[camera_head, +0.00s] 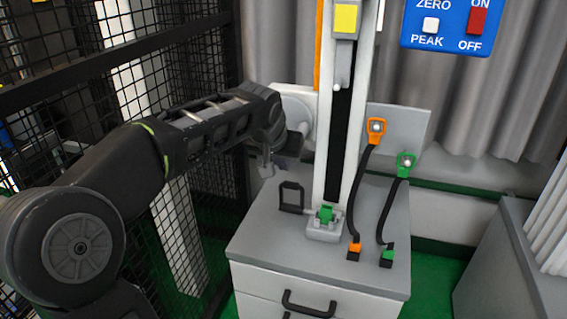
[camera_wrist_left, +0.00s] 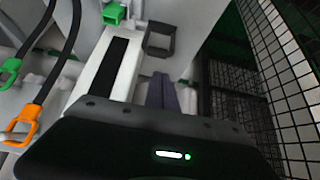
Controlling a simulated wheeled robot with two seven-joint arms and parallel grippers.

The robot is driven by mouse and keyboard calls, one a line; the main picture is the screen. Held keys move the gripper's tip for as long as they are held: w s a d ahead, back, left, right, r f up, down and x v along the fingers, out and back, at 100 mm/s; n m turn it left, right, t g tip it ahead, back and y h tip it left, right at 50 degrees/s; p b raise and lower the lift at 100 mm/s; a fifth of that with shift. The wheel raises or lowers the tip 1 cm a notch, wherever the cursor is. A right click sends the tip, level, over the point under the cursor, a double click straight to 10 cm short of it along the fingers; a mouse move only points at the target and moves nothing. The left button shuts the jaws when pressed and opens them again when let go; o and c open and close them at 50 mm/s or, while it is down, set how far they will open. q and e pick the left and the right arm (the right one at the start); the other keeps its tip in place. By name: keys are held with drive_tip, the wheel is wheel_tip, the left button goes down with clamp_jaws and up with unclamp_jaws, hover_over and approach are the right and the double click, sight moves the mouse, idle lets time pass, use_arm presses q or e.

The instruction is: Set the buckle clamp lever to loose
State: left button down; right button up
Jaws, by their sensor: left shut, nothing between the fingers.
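A black open-frame lever (camera_head: 291,197) stands upright on the grey cabinet, left of the tower's foot. Beside it a green block (camera_head: 326,214) sits in a light grey base at the foot of the tower. I take the black frame to be the buckle clamp lever. In the left wrist view the black frame (camera_wrist_left: 160,39) and green block (camera_wrist_left: 114,13) show near the top. My left gripper (camera_head: 267,170) is shut and empty, above and left of the lever, apart from it. Its closed fingers (camera_wrist_left: 163,92) point toward the black frame. My right gripper is not in view.
The white tower column (camera_head: 331,180) rises just right of the lever. Orange (camera_head: 376,128) and green (camera_head: 405,163) connectors on black cables stand to its right. A black mesh fence (camera_head: 215,110) is at the left. A blue switch panel (camera_head: 447,25) hangs at upper right.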

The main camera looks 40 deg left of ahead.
use_arm(q)
drive_tip(key=x, duration=0.8)
drive_tip(key=shift+b, duration=0.3)
